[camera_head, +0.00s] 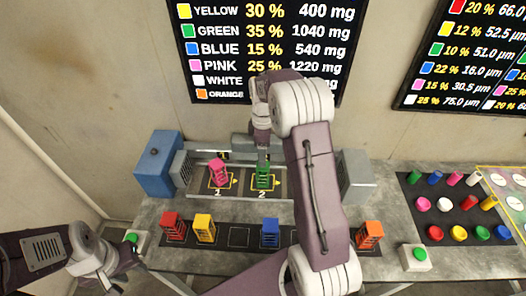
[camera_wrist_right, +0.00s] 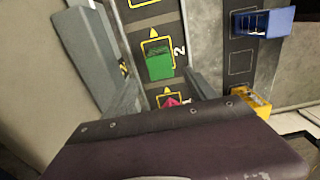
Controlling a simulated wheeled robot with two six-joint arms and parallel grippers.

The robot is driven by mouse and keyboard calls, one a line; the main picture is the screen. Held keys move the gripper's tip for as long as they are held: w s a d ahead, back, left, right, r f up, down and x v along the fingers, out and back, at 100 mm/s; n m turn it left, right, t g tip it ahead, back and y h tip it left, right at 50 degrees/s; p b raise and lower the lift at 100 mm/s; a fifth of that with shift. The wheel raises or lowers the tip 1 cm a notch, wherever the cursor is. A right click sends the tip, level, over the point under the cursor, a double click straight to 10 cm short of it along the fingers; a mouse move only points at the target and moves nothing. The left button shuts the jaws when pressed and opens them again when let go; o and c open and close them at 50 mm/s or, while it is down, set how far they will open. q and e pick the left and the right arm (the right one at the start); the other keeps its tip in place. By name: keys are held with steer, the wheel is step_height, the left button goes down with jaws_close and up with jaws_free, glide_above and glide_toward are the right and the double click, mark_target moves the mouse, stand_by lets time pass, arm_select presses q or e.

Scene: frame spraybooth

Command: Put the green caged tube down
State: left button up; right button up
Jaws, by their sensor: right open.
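The green caged tube (camera_head: 263,178) stands on the yellow-marked square numbered 2 in the tray at the back of the table. It also shows in the right wrist view (camera_wrist_right: 159,62), on the square beside the number 2. My right gripper (camera_wrist_right: 163,80) is open, its two fingers apart on either side of the view, with the tube ahead between them. I see no finger touching the tube. In the head view my right arm hides part of the area around it. My left gripper (camera_head: 112,284) is at the lower left, far from the tube, its fingers unclear.
A pink caged tube (camera_head: 218,172) stands on square 1. Red (camera_head: 172,226), yellow (camera_head: 204,228), blue (camera_head: 270,232) and orange (camera_head: 369,235) caged tubes stand along the front strip. A blue box (camera_head: 158,163) and grey blocks flank the tray. Colored caps lie at the right.

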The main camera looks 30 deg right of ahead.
steer(key=shift+r, duration=0.4)
steer(key=s+a+f+m, duration=0.1)
steer(key=s+a+m, duration=0.4)
steer(key=s, duration=0.4)
steer(key=s+a+f+m+t, duration=0.1)
steer(key=s+a+m, duration=0.5)
steer(key=s, duration=0.3)
steer(key=shift+f+m, duration=0.15)
steer(key=shift+m, duration=0.25)
steer(key=shift+s, duration=0.25)
steer(key=shift+w, duration=0.1)
